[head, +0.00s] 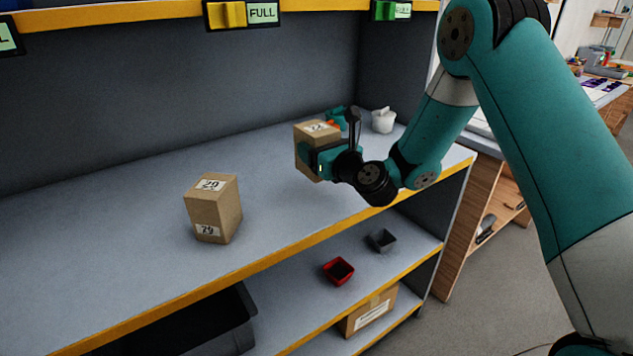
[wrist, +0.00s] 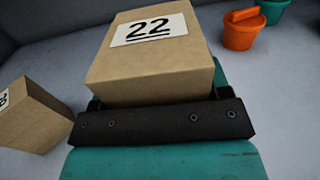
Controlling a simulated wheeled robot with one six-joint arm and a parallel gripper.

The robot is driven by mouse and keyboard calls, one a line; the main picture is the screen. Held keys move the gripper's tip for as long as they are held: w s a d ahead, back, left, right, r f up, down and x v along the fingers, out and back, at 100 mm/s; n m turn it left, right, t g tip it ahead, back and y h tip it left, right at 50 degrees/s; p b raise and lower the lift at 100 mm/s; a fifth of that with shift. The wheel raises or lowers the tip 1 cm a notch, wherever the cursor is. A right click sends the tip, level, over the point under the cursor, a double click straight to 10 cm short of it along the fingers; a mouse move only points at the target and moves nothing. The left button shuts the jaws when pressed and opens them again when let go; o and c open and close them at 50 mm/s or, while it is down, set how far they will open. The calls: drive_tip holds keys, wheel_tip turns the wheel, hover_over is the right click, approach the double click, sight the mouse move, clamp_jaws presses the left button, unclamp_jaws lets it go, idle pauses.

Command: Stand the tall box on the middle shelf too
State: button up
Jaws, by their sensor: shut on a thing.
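A brown cardboard box labelled 22 (head: 311,136) stands upright in my gripper (head: 318,162) over the right part of the middle shelf (head: 110,244). My gripper is shut on this box, and its label shows on top in the wrist view (wrist: 155,28). I cannot tell whether the box's bottom touches the shelf. A second brown box labelled 29 (head: 213,208) stands on the same shelf to the left, apart from the held box. It also shows at the left of the wrist view (wrist: 33,118).
An orange pot (wrist: 243,30) and a teal pot (wrist: 272,9) stand beyond the held box. A white pot (head: 383,120) stands at the shelf's right end. Below are a red bin (head: 338,271), a grey bin (head: 382,240) and a black crate (head: 243,319). The shelf's left part is clear.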

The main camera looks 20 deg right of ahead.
wheel_tip(320, 180, down, 6)
drive_tip(key=b, duration=0.2)
drive_tip(key=shift+r+b, duration=0.2)
drive_tip(key=shift+b, duration=0.15)
drive_tip(key=shift+r, duration=0.1)
drive_tip(key=o, duration=1.2)
drive_tip(key=shift+c, duration=0.2)
